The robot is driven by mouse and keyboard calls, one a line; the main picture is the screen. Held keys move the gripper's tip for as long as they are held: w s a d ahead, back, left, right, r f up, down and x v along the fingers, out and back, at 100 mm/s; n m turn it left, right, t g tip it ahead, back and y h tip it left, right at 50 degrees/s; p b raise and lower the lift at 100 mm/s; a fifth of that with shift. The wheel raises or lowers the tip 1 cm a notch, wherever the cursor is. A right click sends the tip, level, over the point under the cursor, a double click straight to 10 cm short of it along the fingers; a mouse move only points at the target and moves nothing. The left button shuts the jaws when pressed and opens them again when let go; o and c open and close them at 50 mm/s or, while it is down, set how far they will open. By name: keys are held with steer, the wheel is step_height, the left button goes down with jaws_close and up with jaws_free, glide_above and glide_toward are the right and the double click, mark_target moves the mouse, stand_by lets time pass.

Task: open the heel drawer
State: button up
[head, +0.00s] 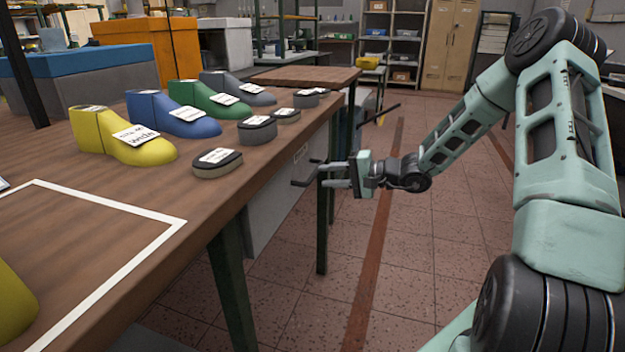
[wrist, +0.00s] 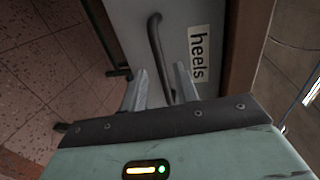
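The heel drawer has a grey front (wrist: 130,25) with a white "heels" label (wrist: 198,54) in the wrist view. Its dark bar handle (wrist: 156,42) runs down between my gripper's two fingers. My gripper (wrist: 160,82) is open, one finger on each side of the handle, with gaps visible. In the head view my gripper (head: 324,175) is beside the workbench, just below the tabletop edge. The grey drawer unit (head: 272,212) is under the bench there, and the drawer looks closed. Whether the fingers touch the handle cannot be told.
The wooden workbench (head: 215,225) carries yellow, blue, green and grey shoe lasts and several dark heel pieces (head: 217,163). A green bench leg (head: 322,230) stands below my gripper. The tiled floor (head: 310,310) to the right of the bench is clear.

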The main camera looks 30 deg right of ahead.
mark_target(313, 173)
steer(key=shift+x, duration=2.7)
steer(key=shift+r, duration=0.1)
jaws_close()
